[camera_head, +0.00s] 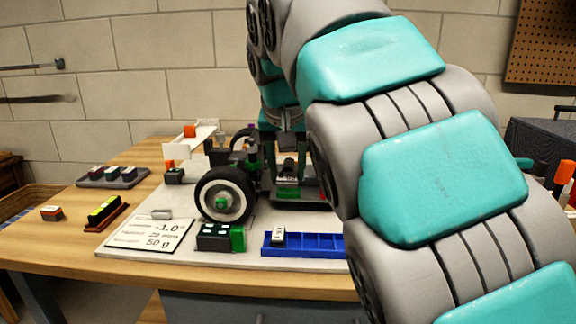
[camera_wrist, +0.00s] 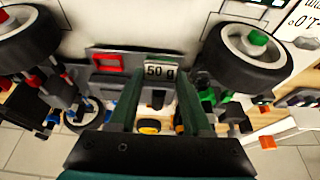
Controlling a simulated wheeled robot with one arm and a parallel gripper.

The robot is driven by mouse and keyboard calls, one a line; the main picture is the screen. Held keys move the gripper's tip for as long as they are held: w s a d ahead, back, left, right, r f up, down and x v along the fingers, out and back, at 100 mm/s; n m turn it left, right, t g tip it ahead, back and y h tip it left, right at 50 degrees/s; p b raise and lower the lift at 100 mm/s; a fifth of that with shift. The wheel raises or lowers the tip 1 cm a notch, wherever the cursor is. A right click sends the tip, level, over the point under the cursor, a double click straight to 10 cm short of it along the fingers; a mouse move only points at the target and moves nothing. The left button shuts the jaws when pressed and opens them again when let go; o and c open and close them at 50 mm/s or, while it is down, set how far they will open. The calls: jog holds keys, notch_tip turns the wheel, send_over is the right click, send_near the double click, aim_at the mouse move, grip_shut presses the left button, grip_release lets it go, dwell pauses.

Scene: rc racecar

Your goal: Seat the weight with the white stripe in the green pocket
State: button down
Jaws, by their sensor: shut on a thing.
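My gripper (camera_head: 287,160) reaches down over the chassis of the model car, its two dark green fingers beside a small grey weight. In the wrist view my gripper (camera_wrist: 158,88) is shut on this weight (camera_wrist: 160,72), whose pale face reads "50 g". A white stripe on it cannot be made out. In the head view a green edge (camera_head: 288,193) shows on the car just below the fingers; it appears to be the green pocket. The fingers and weight hide most of it, so I cannot tell whether the weight is inside. A red-rimmed pocket (camera_wrist: 107,62) lies beside the weight.
A large wheel (camera_head: 222,195) stands left of the gripper. A blue tray (camera_head: 325,244) holds one weight (camera_head: 278,236). A dark block with a green end (camera_head: 215,238) and a printed card (camera_head: 150,232) lie in front. My arm hides the right side.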

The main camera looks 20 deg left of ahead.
jog(key=s+d+r, duration=0.1)
jog(key=s+d, duration=0.1)
jog(key=s, duration=0.9)
jog(key=shift+d+b, duration=0.35)
jog(key=shift+b, duration=0.1)
jog(key=w+a, duration=0.1)
jog(key=w, duration=0.3)
jog(key=w+a+f+p, duration=0.1)
jog(key=w, duration=0.4)
jog(key=w+a, duration=0.1)
jog(key=w, duration=0.4)
jog(key=shift+a+f, duration=0.15)
jog(key=shift+a, duration=0.05)
jog(key=shift+w+a+f+p, duration=0.1)
jog(key=shift+w+p, duration=0.05)
jog(key=shift+w, duration=0.3)
jog(key=shift+w+a+f+p, duration=0.1)
jog(key=shift+w+p, duration=0.05)
jog(key=shift+w, duration=0.25)
jog(key=shift+s+f, duration=0.1)
jog(key=shift+f, duration=1.35)
jog(key=shift+f, duration=0.25)
jog(key=shift+c, duration=1.7)
grip_release()
